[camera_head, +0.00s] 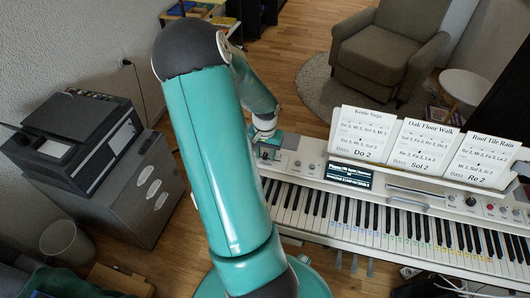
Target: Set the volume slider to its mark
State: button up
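The white digital piano (313,146) stands at the centre right, with its keyboard facing my body. My teal arm reaches down to the piano's left end. My gripper (266,152) is at the left control panel, over or very close to it. Its fingers are small and partly hidden, so I cannot tell whether they are open or touching anything. I cannot make out the volume slider or its mark; the gripper covers part of that panel. Small knobs (297,163) show just right of the gripper.
A lit display (350,174) and three song sheets (366,136) stand right of the gripper. More knobs (471,201) are at the piano's right. A printer (75,140) on a grey cabinet is at left.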

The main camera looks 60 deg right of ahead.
grip_shut()
jog(key=shift+s+d, duration=0.15)
jog(key=shift+s, duration=0.8)
grip_release()
